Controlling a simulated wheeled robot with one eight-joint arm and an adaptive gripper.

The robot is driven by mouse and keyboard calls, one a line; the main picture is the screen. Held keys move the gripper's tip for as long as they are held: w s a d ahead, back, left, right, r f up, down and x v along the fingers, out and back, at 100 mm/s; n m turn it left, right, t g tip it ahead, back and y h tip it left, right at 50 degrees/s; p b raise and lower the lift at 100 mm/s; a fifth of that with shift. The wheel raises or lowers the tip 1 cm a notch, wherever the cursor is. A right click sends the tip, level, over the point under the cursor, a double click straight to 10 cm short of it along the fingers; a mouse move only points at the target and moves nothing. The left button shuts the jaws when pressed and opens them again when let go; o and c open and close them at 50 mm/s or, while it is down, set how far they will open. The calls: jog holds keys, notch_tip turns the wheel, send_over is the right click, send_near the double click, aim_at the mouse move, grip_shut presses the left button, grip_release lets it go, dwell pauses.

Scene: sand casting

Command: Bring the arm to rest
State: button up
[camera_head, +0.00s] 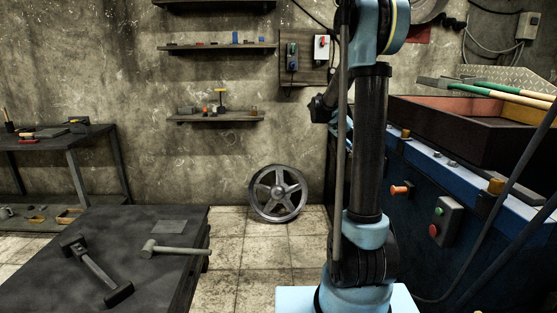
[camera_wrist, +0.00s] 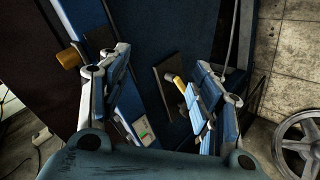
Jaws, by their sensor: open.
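My arm stands upright in the head view, in front of the right part of the room, and its upper end runs out of the top of the picture. My gripper (camera_wrist: 163,110) shows in the wrist view with its two fingers spread wide apart. It is open and nothing is between the fingers. Behind the fingers is the side of the blue machine (camera_wrist: 150,35), with a yellow-orange knob between them. The gripper itself cannot be made out in the head view.
The blue machine (camera_head: 425,165) with a sand box (camera_head: 460,123) and long-handled tools stands at right. A spoked wheel (camera_head: 277,193) leans on the wall. Tiled floor (camera_head: 240,250) is clear between.

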jog(key=s+a+f+n+y, duration=0.1)
jog(key=s+a+y, duration=0.15)
jog(key=s, duration=0.85)
jog(key=s+a+f+n+y, duration=0.2)
jog(key=s+a, duration=0.2)
jog(key=s, duration=0.7)
jog(key=s+a+f+y, duration=0.1)
jog(key=s+a+f, duration=0.2)
jog(key=s, duration=0.3)
jog(key=s+a+f+n+y, duration=0.1)
jog(key=s+a+f+y, duration=0.1)
jog(key=s, duration=0.4)
jog(key=s+a+f+y, duration=0.2)
jog(key=s+a+f, duration=0.2)
jog(key=s+f, duration=0.2)
jog(key=shift+s+f+n+t, duration=0.15)
jog(key=shift+n+t, duration=0.25)
